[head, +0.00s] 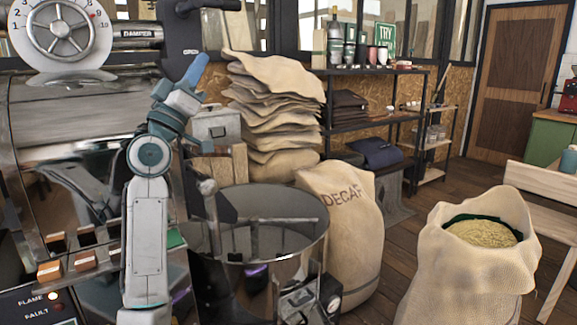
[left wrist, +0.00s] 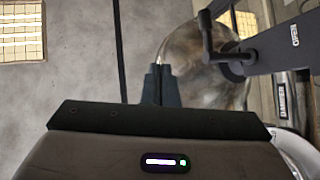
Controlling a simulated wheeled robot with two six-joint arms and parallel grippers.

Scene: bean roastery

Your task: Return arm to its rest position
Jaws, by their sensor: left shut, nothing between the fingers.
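My left arm rises in front of the roaster at the left of the head view. My left gripper (head: 195,68) is at its top, with blue fingers pointing up and slightly right, close together and empty. In the left wrist view the two dark fingertips (left wrist: 158,72) meet with nothing between them. My right gripper does not show in either view.
The roaster's damper dial (head: 65,28) and drum (head: 70,112) stand left of and behind my arm. A round cooling tray (head: 318,235) is to its right. Stacked sacks (head: 275,115), a DECAF sack (head: 345,235) and an open bean sack (head: 465,280) stand farther right.

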